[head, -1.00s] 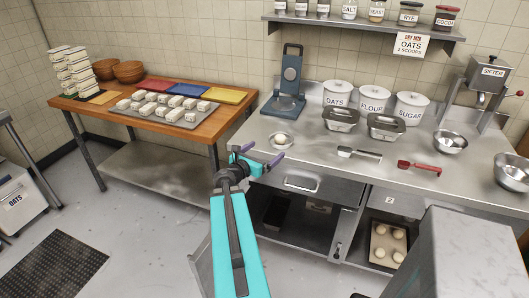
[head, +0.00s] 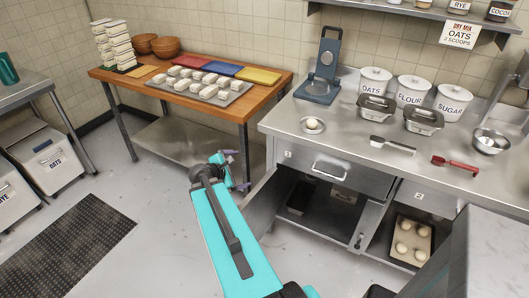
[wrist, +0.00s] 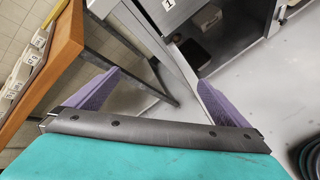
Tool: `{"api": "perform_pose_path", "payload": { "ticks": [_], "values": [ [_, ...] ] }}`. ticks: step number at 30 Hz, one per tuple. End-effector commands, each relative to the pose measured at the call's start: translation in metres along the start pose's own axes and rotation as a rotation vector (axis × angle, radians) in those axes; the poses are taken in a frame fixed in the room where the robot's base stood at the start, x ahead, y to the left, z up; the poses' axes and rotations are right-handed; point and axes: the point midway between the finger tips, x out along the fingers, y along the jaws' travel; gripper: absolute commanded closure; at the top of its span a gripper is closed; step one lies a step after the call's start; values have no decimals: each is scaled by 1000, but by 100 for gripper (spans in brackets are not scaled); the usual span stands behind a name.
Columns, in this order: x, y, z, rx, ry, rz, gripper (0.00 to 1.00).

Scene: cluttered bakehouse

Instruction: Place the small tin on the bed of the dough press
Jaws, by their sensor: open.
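The blue dough press (head: 322,62) stands at the counter's back left, its upper plate raised and its bed (head: 317,93) bare. A dark low tin (head: 300,198) lies in the open cupboard under the counter; the wrist view shows a dark shape there (wrist: 190,50). I cannot tell for sure that it is the small tin. My gripper (head: 238,171) is open and empty, low, left of the cupboard, between the wooden table and the open door. Its purple fingers (wrist: 160,98) are wide apart with nothing between them.
The cupboard's open door (head: 262,204) sticks out right of my gripper. A box (head: 342,195) sits deeper inside. A wooden table (head: 200,98) stands left.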

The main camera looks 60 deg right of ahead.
Motion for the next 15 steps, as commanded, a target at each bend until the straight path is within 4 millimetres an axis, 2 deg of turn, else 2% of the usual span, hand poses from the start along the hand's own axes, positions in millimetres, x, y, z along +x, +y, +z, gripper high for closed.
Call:
{"api": "perform_pose_path", "payload": {
  "ticks": [1,3,8,15],
  "values": [
    [-11,-5,-22,42,37,-19,0],
    [-25,-15,-50,111,86,-54,0],
    [-63,-40,-112,256,190,-154,0],
    [-130,-89,-196,439,311,-345,0]
  ]
}}
